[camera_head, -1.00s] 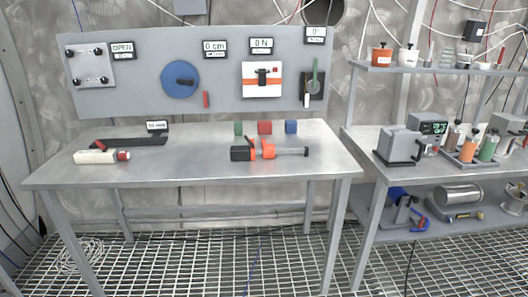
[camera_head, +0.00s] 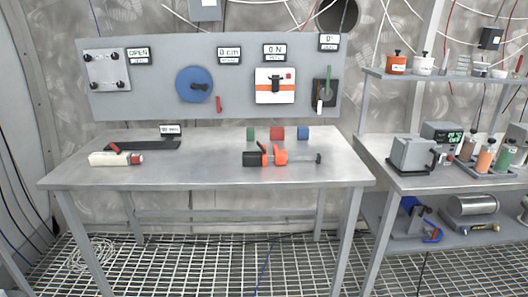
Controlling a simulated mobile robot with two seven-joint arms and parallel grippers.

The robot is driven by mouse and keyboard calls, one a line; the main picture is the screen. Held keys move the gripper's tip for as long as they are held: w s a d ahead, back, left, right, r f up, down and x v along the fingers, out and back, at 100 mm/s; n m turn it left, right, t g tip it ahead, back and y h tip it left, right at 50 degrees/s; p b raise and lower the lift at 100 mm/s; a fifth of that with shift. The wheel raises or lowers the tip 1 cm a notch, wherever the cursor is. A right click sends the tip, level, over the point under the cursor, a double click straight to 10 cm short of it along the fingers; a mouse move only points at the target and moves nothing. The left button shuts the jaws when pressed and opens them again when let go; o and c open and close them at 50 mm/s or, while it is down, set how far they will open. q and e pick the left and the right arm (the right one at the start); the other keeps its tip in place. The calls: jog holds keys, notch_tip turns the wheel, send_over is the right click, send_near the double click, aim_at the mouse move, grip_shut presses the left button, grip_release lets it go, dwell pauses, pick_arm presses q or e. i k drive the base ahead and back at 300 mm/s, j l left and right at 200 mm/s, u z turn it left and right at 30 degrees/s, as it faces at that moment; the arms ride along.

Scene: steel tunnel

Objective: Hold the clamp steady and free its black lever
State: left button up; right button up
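An orange and black clamp (camera_head: 280,157) lies on the steel table (camera_head: 205,172), right of the table's middle. Its black block-shaped end (camera_head: 252,159) points left and its dark bar (camera_head: 305,159) runs to the right. A thin dark lever-like part (camera_head: 264,147) with an orange piece beside it stands up near the black end; the details are too small to tell. Neither of my grippers shows in the view.
Green (camera_head: 251,134), red (camera_head: 277,133) and blue (camera_head: 303,132) blocks stand behind the clamp. A white cylinder with a red end (camera_head: 112,159) and a dark flat tool (camera_head: 150,146) lie at the left. A grey panel (camera_head: 140,85) rises behind. The front of the table is clear.

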aim_at(264, 151)
jog(key=i+l, duration=0.2)
jog(key=i, duration=0.3)
jog(key=i+l, duration=0.15)
jog(key=i, duration=0.35)
jog(key=i+l, duration=0.2)
jog(key=i, duration=0.3)
jog(key=i+l, duration=0.2)
jog(key=i, duration=0.25)
jog(key=k, duration=0.5)
jog(key=i, duration=0.5)
